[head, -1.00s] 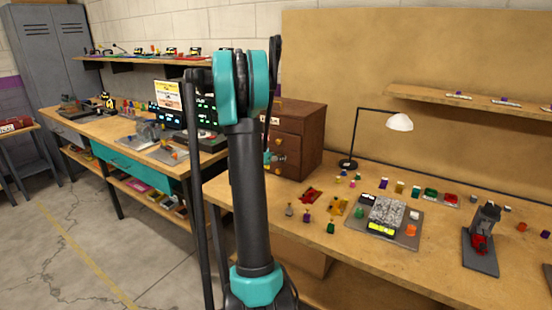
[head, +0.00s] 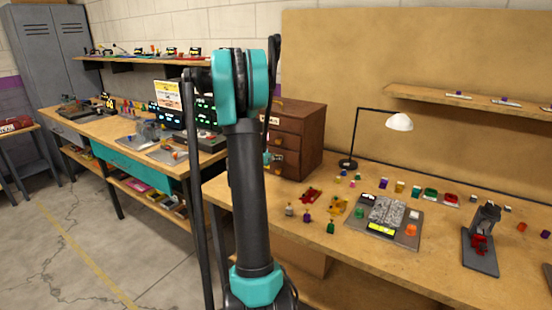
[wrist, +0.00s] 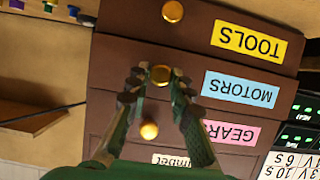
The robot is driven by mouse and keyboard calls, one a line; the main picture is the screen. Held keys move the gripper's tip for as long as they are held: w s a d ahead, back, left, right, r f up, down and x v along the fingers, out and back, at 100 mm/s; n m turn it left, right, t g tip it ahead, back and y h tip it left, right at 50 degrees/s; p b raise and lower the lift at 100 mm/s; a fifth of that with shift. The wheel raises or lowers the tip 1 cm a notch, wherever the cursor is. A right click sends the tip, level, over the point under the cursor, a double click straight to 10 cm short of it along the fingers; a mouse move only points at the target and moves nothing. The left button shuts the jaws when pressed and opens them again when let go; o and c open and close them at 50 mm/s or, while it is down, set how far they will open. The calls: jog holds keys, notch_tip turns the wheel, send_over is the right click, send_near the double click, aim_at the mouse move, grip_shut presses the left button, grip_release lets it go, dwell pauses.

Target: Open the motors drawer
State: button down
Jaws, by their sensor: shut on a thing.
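The motors drawer (wrist: 225,88) has a blue MOTORS label, which appears upside down in the wrist view. It has a round brass knob (wrist: 160,75). My gripper (wrist: 158,82) has its two green-and-dark fingers closed around this knob, one on each side. In the head view the brown wooden cabinet (head: 310,140) stands on the workbench behind my arm, which hides part of its front. The motors drawer front looks about flush with its neighbours; a small gap cannot be told.
The tools drawer (wrist: 245,40) and gears drawer (wrist: 235,130) adjoin the motors drawer, with their own knobs. A desk lamp (head: 399,122) stands right of the cabinet. Several small parts and a grey track board (head: 410,232) lie on the bench. A teal-fronted bench (head: 140,170) stands left.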

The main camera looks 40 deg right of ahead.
jog(key=s+a, duration=0.5)
jog(key=a, duration=0.8)
jog(key=shift+s, duration=0.15)
jog(key=c, duration=1.4)
grip_release()
jog(key=shift+o, duration=0.2)
jog(key=v, duration=1.2)
jog(key=shift+s, duration=0.15)
